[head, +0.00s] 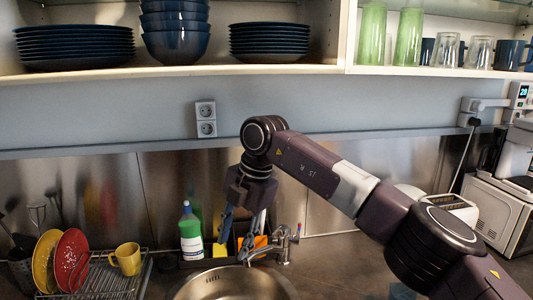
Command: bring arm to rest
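My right arm comes in from the lower right, rises past the worktop and bends down at its wrist. Its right gripper (236,238) hangs pointing down in front of the steel back wall, above the far edge of the sink. Its two bluish fingers are apart, with nothing seen between them. The tap and the caddy behind partly blend with the fingertips. My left arm and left gripper are not in view.
The open wall cabinet (280,70) above holds dark plates, stacked bowls (175,30) and glasses. Near the gripper are a green soap bottle (191,234), the tap (284,243) and the sink (235,285). A dish rack (105,275) stands left, a coffee machine (515,150) right.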

